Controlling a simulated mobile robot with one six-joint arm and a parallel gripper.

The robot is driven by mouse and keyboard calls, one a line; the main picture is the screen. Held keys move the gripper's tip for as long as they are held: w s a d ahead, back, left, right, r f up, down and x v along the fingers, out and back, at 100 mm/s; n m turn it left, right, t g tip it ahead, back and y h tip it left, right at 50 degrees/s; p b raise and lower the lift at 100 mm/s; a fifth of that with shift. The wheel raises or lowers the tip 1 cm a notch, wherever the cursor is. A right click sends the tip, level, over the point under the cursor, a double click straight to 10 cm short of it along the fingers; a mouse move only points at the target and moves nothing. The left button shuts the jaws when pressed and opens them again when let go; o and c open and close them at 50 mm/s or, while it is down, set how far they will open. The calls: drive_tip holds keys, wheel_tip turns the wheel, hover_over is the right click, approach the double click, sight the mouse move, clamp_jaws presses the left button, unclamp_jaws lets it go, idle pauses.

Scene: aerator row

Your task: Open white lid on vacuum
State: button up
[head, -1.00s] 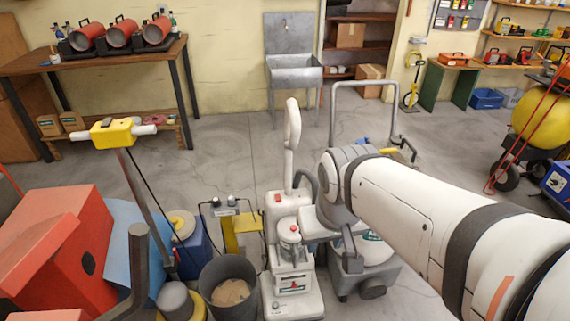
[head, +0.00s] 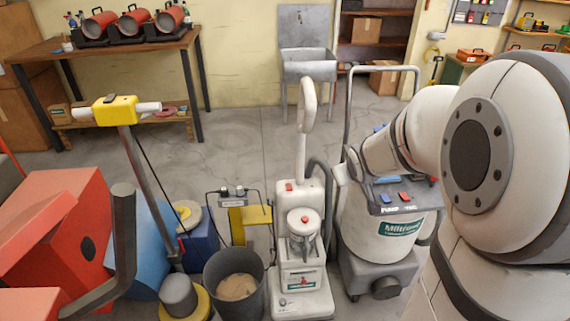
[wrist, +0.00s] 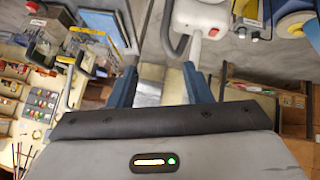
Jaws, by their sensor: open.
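A white upright vacuum (head: 292,280) stands at the lower middle of the head view, with a tall loop handle. A small round white lid with a red knob (head: 305,219) sits on the canister at its front and looks closed. Part of a white machine with a red button (wrist: 205,18) shows at the top of the wrist view. My gripper (wrist: 160,88) is open and empty, its two blue fingers apart. In the head view my arm reaches in from the right, above and right of the upright vacuum; the fingers cannot be made out there.
A white drum machine (head: 384,235) with a grey top stands close on the right, partly behind my arm. A workbench (head: 105,52) stands at the back. Floor behind the machines is clear.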

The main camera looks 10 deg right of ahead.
drive_tip(key=w+d+f+n+t+y+b, duration=0.1)
drive_tip(key=w+f+n+t+y+b, duration=0.15)
drive_tip(key=w+f, duration=0.6)
drive_tip(key=n+t+y+b, duration=0.2)
drive_tip(key=n+y+b, duration=0.1)
drive_tip(key=y+b, duration=0.4)
approach(308, 220)
drive_tip(key=w+d+r+h, duration=0.1)
drive_tip(key=w+r, duration=0.5)
drive_tip(key=w, duration=0.1)
drive_tip(key=s+f+y+b, duration=0.1)
drive_tip(key=f+y, duration=0.1)
drive_tip(key=s+a+f+n+y+b, duration=0.1)
drive_tip(key=f+y+b, duration=0.1)
drive_tip(key=f, duration=0.1)
drive_tip(key=s+f+y+b, duration=0.1)
drive_tip(key=f+y, duration=0.1)
drive_tip(key=f, duration=0.1)
drive_tip(key=shift+a+f+n+b, duration=0.25)
drive_tip(key=shift+a+b, duration=0.15)
drive_tip(key=b+x, duration=0.1)
drive_tip(key=x, duration=0.6)
drive_tip(key=shift+w+a+r, duration=0.1)
clamp_jaws()
